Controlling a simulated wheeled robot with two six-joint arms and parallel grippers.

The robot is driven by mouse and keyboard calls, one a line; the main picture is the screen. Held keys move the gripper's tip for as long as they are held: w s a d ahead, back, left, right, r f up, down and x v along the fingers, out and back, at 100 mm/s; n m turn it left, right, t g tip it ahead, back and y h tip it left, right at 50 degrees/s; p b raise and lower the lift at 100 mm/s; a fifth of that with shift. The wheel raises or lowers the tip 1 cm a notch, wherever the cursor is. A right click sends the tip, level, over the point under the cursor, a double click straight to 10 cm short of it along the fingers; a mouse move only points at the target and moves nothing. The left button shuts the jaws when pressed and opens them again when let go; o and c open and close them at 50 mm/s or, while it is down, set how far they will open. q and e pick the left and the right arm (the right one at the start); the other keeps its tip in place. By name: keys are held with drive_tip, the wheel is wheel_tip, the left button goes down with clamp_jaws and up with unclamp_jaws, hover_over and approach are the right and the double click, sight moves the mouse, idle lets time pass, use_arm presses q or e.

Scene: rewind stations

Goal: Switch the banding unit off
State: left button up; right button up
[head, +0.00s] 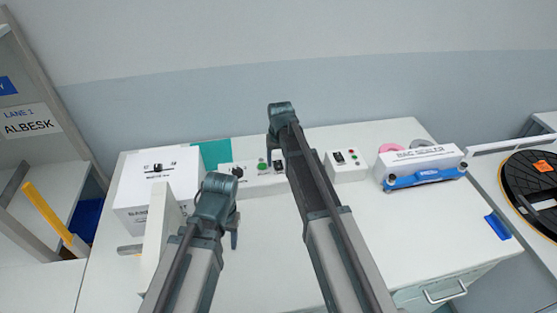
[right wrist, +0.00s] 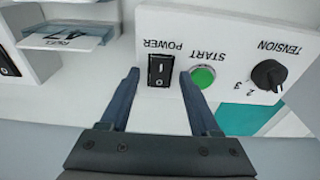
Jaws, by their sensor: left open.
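A white box (head: 140,198) with lettering that seems to start "BAND" stands at the left of the bench in the head view. Beside it is a white control panel (head: 252,187) with a knob and a green button. In the right wrist view this panel appears upside down, with a TENSION knob (right wrist: 268,74), a green START button (right wrist: 203,77) and a black POWER rocker switch (right wrist: 161,69). My right gripper (right wrist: 158,75) is open, its fingers on either side of the POWER switch; contact cannot be told. My left gripper (head: 220,188) is open and empty above the bench.
A second small white switch box (head: 345,172) stands right of the panel. A white and blue device (head: 425,166) and pink roll (head: 390,148) are further right. A blue item (head: 497,226) lies at the bench's right edge. The front middle is clear.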

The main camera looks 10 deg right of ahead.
drive_tip(key=shift+r, duration=0.1)
wheel_tip(320, 180, up, 14)
drive_tip(key=s+p, duration=0.2)
drive_tip(key=p, duration=1.1)
drive_tip(key=shift+f+p, duration=0.25)
drive_tip(key=shift+p, duration=0.15)
drive_tip(key=shift+w, duration=0.1)
drive_tip(key=s+a+f+n+b, duration=0.1)
drive_tip(key=s+a+f+b, duration=0.1)
drive_tip(key=s, duration=0.6)
drive_tip(key=s+a+f+n+g+b, duration=0.1)
drive_tip(key=s+a+f+b, duration=0.1)
drive_tip(key=s, duration=0.7)
drive_tip(key=s+a+f+n+h+b, duration=0.1)
drive_tip(key=s+a, duration=0.3)
drive_tip(key=s, duration=0.5)
drive_tip(key=shift+a+f+n+g+b, duration=0.25)
drive_tip(key=shift+f+n+g+b, duration=0.15)
drive_tip(key=shift+f+b, duration=0.3)
